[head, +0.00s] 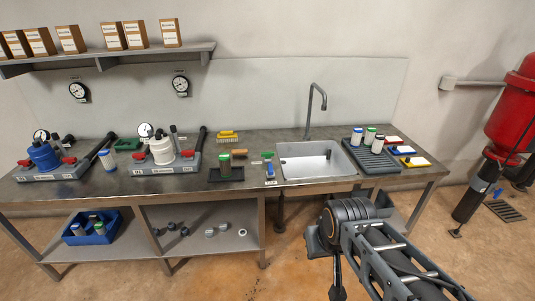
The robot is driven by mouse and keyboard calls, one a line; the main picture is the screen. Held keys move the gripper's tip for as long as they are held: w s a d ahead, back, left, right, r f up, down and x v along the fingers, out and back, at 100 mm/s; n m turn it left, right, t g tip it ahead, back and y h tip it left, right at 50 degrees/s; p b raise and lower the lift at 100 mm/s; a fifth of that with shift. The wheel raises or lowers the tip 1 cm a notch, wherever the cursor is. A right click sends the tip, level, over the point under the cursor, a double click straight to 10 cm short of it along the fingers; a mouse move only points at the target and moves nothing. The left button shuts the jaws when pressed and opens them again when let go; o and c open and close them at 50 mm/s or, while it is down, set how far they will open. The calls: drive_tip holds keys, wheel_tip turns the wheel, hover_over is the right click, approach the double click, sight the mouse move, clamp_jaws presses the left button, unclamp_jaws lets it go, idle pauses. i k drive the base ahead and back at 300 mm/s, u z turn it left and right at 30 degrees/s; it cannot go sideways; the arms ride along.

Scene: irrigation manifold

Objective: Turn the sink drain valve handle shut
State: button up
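The sink (318,164) is a grey metal basin set in the bench top, with a tall curved tap (311,108) behind it. A dark drain pipe (280,213) shows below the bench under the sink's left side. I cannot make out the drain valve handle; the space under the sink's right side is partly hidden by my arm. My arm comes in from the lower right and bends in front of the bench below the sink. I cannot make out my gripper's fingers or whether they touch anything.
The bench's front edge (205,192) and its legs (262,230) are close to my arm. Pump units with a blue body (43,156) and a white body (162,150) stand left. A dark rack (376,162) stands right of the sink. A red tank (512,110) is far right.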

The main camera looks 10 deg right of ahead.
sight(266, 155)
drive_tip(key=z, duration=0.6)
drive_tip(key=i, duration=1.3)
drive_tip(key=u, duration=0.75)
drive_tip(key=i, duration=0.7)
drive_tip(key=u, duration=0.85)
